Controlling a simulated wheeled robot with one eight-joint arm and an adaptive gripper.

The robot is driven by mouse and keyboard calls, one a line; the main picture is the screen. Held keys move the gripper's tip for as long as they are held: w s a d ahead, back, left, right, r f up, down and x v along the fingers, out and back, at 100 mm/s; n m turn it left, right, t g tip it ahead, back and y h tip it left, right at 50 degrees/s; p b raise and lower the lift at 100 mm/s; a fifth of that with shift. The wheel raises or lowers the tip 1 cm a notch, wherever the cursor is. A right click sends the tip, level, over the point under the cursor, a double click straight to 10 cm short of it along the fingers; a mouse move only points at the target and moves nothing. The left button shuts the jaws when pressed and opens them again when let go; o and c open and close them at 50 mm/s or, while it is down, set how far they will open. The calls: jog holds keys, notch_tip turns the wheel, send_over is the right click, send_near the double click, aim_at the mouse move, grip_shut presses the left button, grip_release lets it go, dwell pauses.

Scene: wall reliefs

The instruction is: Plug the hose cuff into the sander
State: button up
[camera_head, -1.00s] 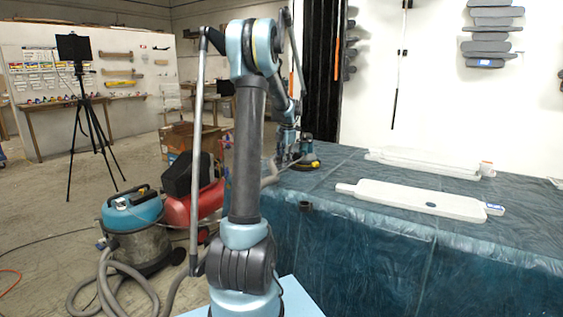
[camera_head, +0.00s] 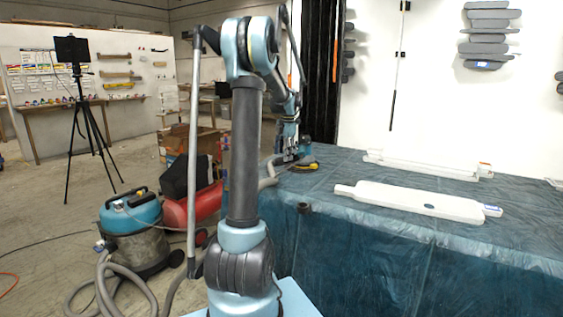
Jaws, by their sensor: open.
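The sander (camera_head: 304,165) sits on the far left part of the covered table. Its yellow and black base shows, but my arm and gripper hide part of its teal body. My gripper (camera_head: 288,157) is at the sander's left side, low over the table, and is open. The grey hose (camera_head: 267,177) comes up over the table's left edge and ends close to my gripper. The hose cuff is too small and too hidden to make out, and I cannot tell whether it touches the sander.
The teal vacuum (camera_head: 132,225) stands on the floor at left, with hose loops before it. A red compressor (camera_head: 190,207) is behind it. A short black ring (camera_head: 304,208) is at the table's front edge.

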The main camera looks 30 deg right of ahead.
notch_tip(320, 180, up, 8)
jog(key=s, duration=0.1)
jog(key=shift+f, duration=0.15)
